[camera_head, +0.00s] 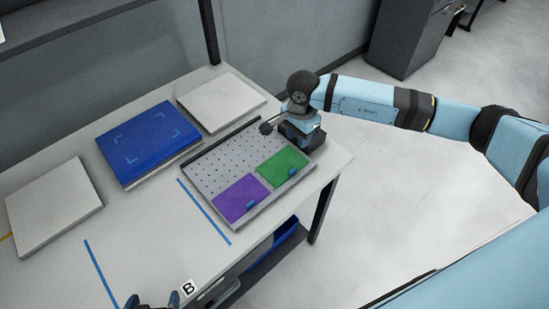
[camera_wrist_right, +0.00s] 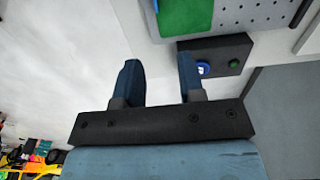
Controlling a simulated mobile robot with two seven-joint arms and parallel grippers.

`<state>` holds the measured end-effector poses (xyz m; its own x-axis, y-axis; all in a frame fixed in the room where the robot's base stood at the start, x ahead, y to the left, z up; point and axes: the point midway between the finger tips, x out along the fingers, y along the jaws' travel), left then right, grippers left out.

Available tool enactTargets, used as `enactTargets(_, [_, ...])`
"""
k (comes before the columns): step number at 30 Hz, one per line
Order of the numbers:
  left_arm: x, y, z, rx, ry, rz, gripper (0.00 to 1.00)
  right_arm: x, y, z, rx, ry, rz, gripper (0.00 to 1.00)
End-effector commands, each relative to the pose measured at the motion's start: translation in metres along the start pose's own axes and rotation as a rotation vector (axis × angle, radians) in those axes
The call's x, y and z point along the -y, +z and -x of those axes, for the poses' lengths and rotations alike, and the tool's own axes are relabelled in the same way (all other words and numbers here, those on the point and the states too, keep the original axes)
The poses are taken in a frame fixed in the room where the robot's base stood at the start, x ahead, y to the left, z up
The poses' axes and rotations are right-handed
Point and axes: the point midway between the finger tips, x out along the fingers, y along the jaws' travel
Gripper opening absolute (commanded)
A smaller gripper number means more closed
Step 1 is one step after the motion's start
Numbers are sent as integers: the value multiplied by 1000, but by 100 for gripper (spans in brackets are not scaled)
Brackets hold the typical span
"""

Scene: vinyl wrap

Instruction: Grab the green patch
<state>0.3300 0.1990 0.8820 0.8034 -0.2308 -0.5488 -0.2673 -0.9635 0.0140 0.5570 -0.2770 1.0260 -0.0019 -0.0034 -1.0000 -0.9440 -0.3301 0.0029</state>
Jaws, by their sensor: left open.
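The green patch (camera_head: 282,166) lies flat on the right part of a perforated grey board (camera_head: 208,160), with a small blue tab at its front edge. It also shows at the top of the right wrist view (camera_wrist_right: 186,16), beyond my fingers. My right gripper (camera_wrist_right: 160,80) is open and empty, its two dark blue fingers apart and clear of the patch. In the head view my right wrist hangs over the table's right edge, behind the patch, and hides its own fingers. My left gripper (camera_head: 153,301) is open at the bottom edge, mostly out of frame, far from the patch.
A purple patch (camera_head: 240,198) lies beside the green one. A blue panel (camera_head: 150,142) and two white panels (camera_head: 54,205) (camera_head: 221,101) lie on the white table (camera_head: 160,235). A black box with buttons (camera_wrist_right: 216,55) sits close to my right fingers. Blue tape lines mark the table.

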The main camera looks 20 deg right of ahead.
Motion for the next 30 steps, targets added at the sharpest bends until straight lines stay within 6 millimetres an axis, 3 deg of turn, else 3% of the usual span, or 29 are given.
enactTargets(12, [-2, -8, 11, 5, 0, 2, 94, 0, 1, -71, 2, 3, -2, 36])
enactTargets(20, [2, -15, 14, 4, -7, 0, 94, -1, 4, -90, 3, 2, -1, 36])
enactTargets(30, [3, -27, 21, -2, -13, 1, 94, -2, 7, -133, 3, 1, -1, 36])
